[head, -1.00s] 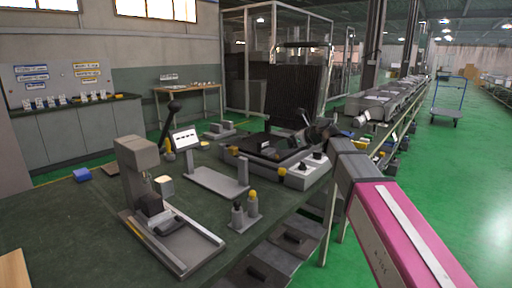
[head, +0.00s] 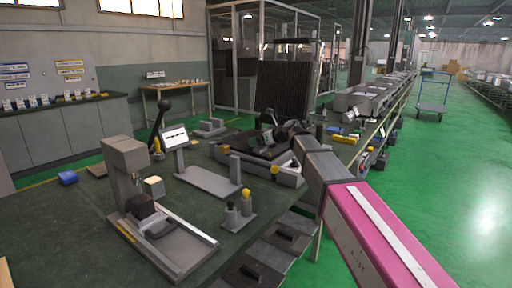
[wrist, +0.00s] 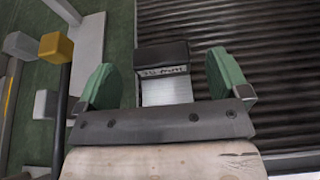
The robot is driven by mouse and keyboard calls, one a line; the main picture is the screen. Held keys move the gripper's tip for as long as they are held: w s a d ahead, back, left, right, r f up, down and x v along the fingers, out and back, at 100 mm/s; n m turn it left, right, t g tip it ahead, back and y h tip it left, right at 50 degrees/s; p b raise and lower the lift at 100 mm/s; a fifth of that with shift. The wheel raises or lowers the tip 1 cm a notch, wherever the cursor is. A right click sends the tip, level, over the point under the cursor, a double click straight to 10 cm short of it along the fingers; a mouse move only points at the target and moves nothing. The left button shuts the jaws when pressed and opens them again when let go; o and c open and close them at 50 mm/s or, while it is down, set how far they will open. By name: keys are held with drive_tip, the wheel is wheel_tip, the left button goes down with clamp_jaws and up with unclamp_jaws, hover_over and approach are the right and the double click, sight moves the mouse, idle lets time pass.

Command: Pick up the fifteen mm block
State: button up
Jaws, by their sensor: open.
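A block (wrist: 163,55) with a dark top and a pale metallic face shows in the wrist view. Its blurred label ends in "MM"; the number is hard to read, possibly 15. My gripper (wrist: 164,80) has two green fingers spread apart, one on each side of the block, with gaps visible. I cannot tell how far the block is from the fingers in depth. In the head view my gripper (head: 270,140) is over the dark machine bed (head: 262,153), and the block cannot be made out there.
A black ribbed cover (head: 285,90) stands just behind my gripper. A grey stand with a tilted display (head: 174,138), small yellow-topped posts (head: 246,200) and a grey bench instrument (head: 128,180) are on the green table to the left. A conveyor line (head: 370,105) runs back at right.

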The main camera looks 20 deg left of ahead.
drive_tip(key=shift+x, duration=1.1)
drive_tip(key=c, duration=1.2)
drive_tip(key=shift+r, duration=0.1)
